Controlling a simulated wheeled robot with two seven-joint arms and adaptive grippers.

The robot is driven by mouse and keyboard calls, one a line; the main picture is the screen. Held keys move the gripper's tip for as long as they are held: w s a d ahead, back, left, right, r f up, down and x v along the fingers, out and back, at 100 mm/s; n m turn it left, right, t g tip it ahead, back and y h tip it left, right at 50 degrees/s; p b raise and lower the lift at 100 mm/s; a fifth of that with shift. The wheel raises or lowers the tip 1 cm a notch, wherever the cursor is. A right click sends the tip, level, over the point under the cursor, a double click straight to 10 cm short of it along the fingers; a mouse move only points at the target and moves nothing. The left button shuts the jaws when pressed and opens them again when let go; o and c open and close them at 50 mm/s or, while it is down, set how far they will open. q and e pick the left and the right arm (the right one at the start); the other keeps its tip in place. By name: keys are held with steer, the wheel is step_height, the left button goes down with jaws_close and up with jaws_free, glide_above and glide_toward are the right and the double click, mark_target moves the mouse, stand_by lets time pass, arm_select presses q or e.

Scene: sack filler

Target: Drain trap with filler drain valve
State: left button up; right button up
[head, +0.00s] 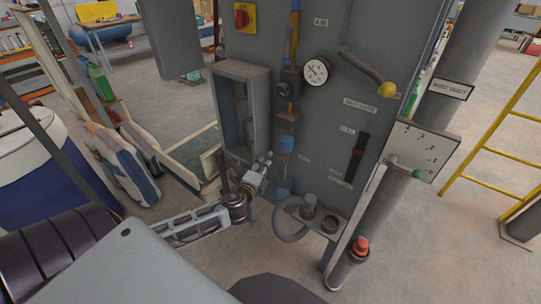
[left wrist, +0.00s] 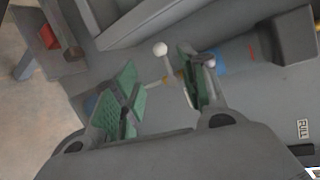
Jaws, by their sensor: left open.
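A small lever with a white ball knob (left wrist: 160,48) shows in the left wrist view, with a brass-coloured piece at its foot. I take it for the drain valve. It stands between the green-padded fingers of my left gripper (left wrist: 158,65), which is open; I cannot tell if either finger touches it. In the head view my left gripper (head: 263,164) is at the lower front of the grey cabinet, just left of the blue-banded trap pipe (head: 287,144). The gripper hides the valve there. The blue band also shows in the left wrist view (left wrist: 222,58). My right gripper is out of view.
The grey cabinet (head: 330,130) carries a gauge (head: 316,71), a yellow-knobbed lever (head: 388,89) and an open box (head: 240,115) left of the pipe. A cup shelf (head: 310,210) and hose (head: 286,232) sit below. Sacks (head: 122,160) stand at left.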

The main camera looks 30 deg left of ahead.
mark_target(270, 156)
arm_select(q)
steer(key=shift+x, duration=6.05)
jaws_close()
